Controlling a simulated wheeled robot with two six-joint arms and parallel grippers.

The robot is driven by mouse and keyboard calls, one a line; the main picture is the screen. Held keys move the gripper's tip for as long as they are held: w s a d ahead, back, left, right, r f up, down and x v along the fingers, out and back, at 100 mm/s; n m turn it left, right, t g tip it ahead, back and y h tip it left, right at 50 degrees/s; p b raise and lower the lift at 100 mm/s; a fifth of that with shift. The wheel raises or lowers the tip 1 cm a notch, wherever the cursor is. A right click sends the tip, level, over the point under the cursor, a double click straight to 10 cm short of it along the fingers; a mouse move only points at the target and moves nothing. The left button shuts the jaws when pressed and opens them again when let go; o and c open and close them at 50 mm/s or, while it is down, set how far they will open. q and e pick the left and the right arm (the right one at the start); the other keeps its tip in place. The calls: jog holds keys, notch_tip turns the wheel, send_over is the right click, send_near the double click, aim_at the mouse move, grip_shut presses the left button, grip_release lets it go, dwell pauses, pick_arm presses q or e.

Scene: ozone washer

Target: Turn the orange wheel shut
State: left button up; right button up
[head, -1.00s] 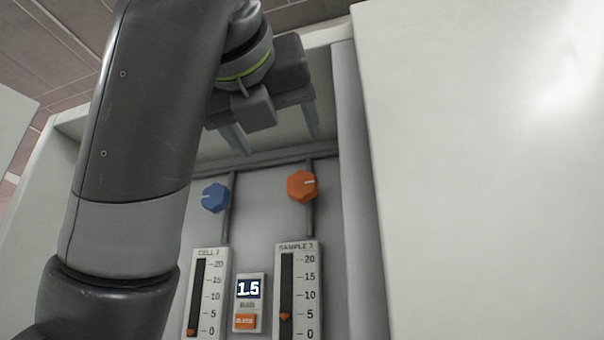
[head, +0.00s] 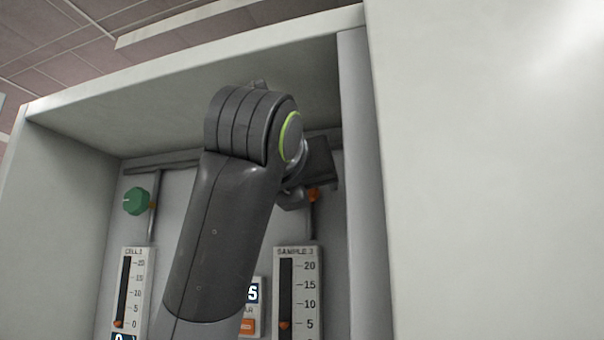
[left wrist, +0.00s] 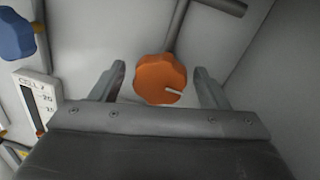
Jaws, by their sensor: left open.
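The orange wheel (left wrist: 160,78) is a faceted knob with a white pointer mark, on a grey pipe at the cabinet's back wall. In the left wrist view it lies between the two fingers of my left gripper (left wrist: 161,80), which is open, with a gap visible on both sides. In the head view only a small edge of the orange wheel (head: 313,194) shows behind my left gripper (head: 309,195), whose fingers are mostly hidden. The white mark points to the lower right in the wrist view. My right gripper is in neither view.
A blue wheel (left wrist: 14,36) is at the left in the wrist view. A green wheel (head: 136,201) is further left in the head view. Below are the SAMPLE 3 gauge (head: 311,290) and CELL 1 gauge (head: 140,293). The cabinet's right wall (head: 358,180) is close by.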

pick_arm(q)
jog(key=shift+w, duration=0.15)
jog(key=c, duration=1)
jog(key=shift+o, duration=0.2)
